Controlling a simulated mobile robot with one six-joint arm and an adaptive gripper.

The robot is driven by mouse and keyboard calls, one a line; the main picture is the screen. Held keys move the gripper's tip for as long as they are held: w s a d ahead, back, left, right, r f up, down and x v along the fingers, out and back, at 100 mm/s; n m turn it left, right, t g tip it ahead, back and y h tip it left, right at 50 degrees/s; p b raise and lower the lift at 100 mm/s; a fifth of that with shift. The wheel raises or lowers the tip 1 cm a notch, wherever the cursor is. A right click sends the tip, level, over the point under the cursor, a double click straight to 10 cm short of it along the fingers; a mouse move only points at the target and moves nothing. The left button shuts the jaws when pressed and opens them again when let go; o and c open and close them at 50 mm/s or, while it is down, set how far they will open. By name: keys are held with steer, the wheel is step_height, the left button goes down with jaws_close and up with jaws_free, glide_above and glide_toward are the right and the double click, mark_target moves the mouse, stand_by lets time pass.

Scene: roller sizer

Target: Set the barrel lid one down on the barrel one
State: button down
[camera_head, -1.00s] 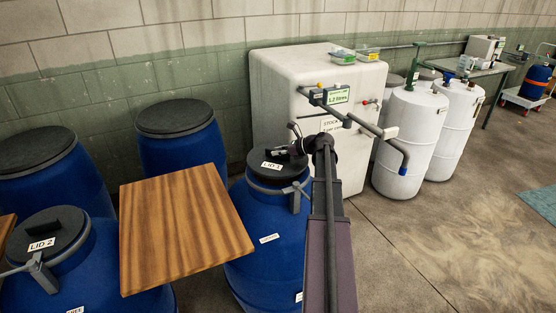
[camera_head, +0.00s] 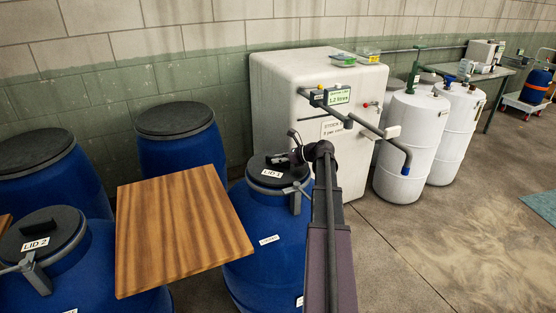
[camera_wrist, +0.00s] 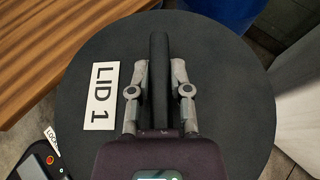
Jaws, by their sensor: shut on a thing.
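The barrel lid one is a round black disc with a raised bar handle and a white "LID 1" label. It fills much of the wrist view (camera_wrist: 225,100) and shows on top of barrel one in the head view (camera_head: 262,181). Barrel one (camera_head: 255,265) is blue, with a white label and a grey clamp lever at its rim. My gripper (camera_wrist: 159,85) is shut on the lid's handle, one finger on each side. In the head view the lid looks level at the barrel's mouth; whether it is fully seated cannot be told. My arm hides part of the barrel's right side.
A wooden board (camera_head: 180,230) lies close left of barrel one. The barrel with lid two (camera_head: 42,233) is further left, and more blue barrels (camera_head: 180,140) stand behind. A white tank (camera_head: 290,85) with pipes stands behind my gripper. Open floor (camera_head: 450,240) is at right.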

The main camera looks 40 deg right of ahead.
steer(key=shift+f+b, duration=0.35)
steer(key=c, duration=0.6)
jaws_free()
steer(key=shift+o, duration=0.2)
steer(key=shift+r, duration=0.15)
steer(key=shift+r+p, duration=0.6)
steer(key=shift+p, duration=0.2)
steer(key=p+v, duration=0.4)
steer(key=v, duration=0.8)
steer(key=shift+a+f, duration=0.1)
